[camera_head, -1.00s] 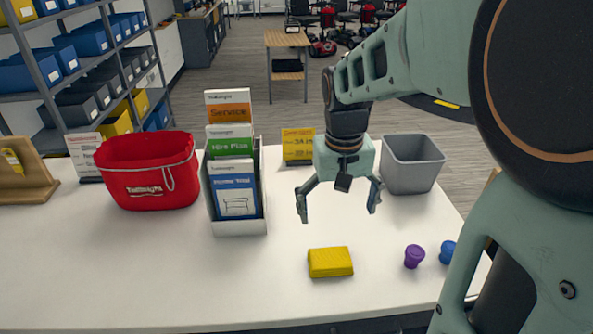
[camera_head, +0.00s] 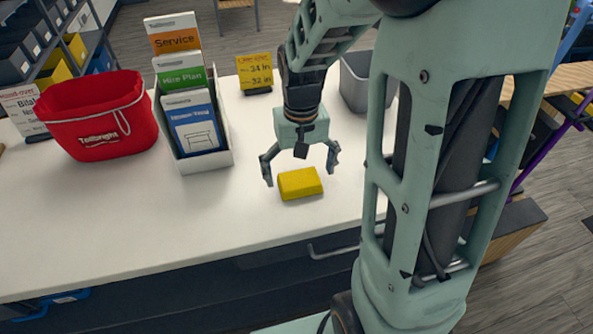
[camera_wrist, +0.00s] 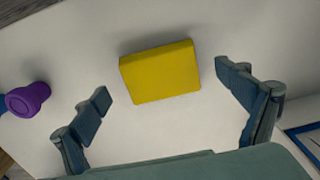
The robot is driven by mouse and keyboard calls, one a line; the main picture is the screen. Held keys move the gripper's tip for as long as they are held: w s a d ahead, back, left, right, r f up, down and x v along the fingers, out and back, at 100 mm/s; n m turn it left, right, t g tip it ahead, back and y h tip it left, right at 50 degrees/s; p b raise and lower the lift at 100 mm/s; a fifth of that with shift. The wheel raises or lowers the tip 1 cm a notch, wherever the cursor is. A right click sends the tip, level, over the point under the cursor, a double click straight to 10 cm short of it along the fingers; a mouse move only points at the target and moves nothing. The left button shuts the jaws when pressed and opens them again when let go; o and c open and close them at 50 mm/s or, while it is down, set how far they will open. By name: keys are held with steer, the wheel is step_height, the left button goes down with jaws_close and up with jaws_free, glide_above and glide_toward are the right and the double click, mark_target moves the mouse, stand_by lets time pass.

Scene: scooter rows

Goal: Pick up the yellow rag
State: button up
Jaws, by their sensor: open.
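The yellow rag (camera_head: 300,183) is a folded block lying flat on the white counter, near its front edge. My gripper (camera_head: 301,177) is open and empty, its fingers pointing down above and just behind the rag. In the wrist view the rag (camera_wrist: 160,71) lies ahead of and between the two spread fingers (camera_wrist: 163,97). Neither finger appears to touch it.
A red basket (camera_head: 100,117) and a brochure holder (camera_head: 210,158) stand on the white counter (camera_head: 130,220) to the left. A yellow sign (camera_head: 255,73) and a grey bin (camera_head: 355,82) stand behind. A purple knob-like object (camera_wrist: 28,98) shows in the wrist view.

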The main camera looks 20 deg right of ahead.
steer(key=shift+f, duration=0.9)
steer(key=shift+c, duration=0.2)
steer(key=c, duration=1.1)
steer(key=shift+w+r, duration=0.1)
steer(key=shift+r, duration=0.1)
